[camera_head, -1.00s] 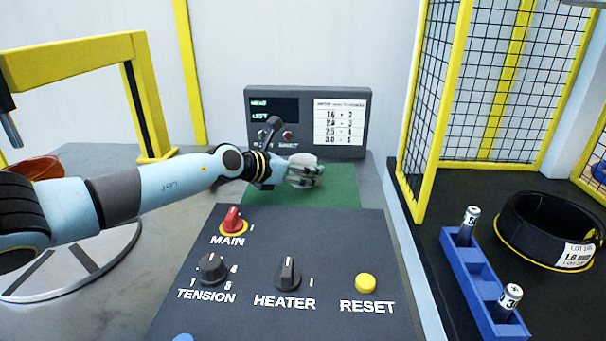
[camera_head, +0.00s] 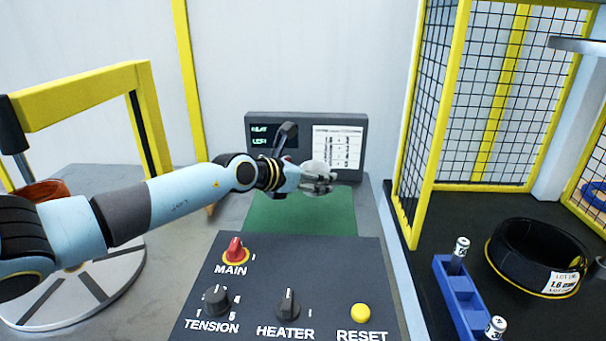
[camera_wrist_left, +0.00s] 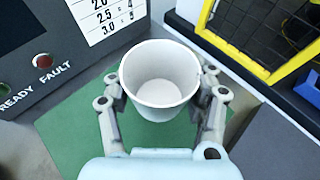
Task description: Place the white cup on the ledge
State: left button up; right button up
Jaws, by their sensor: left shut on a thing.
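The white cup (camera_wrist_left: 160,82) is between the two fingers of my left gripper (camera_wrist_left: 162,104) in the left wrist view, its open mouth facing the camera and its inside empty. The fingers are shut on its sides. In the head view the cup (camera_head: 314,170) is small and partly hidden by my left gripper (camera_head: 318,184), in front of the grey display unit (camera_head: 298,119) and above the far part of the green mat (camera_head: 300,215). I cannot tell which surface is the ledge. My right gripper is not in view.
A control panel (camera_head: 320,262) with knobs stands nearest. On the right are a yellow-framed mesh guard (camera_head: 416,150), a blue rack (camera_head: 462,300) with labelled cylinders and a black coil (camera_head: 538,255). A yellow frame (camera_head: 85,92) and a brown bowl (camera_head: 42,190) are at the left.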

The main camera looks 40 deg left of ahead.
pick_arm(q)
jog(key=w+d+r+p, duration=0.1)
jog(key=d+r+p, duration=0.1)
jog(key=d+r, duration=0.2)
jog(key=d, duration=0.3)
jog(key=shift+w+d+r, duration=0.15)
jog(key=shift+d+r, duration=0.15)
jog(key=shift+d, duration=0.1)
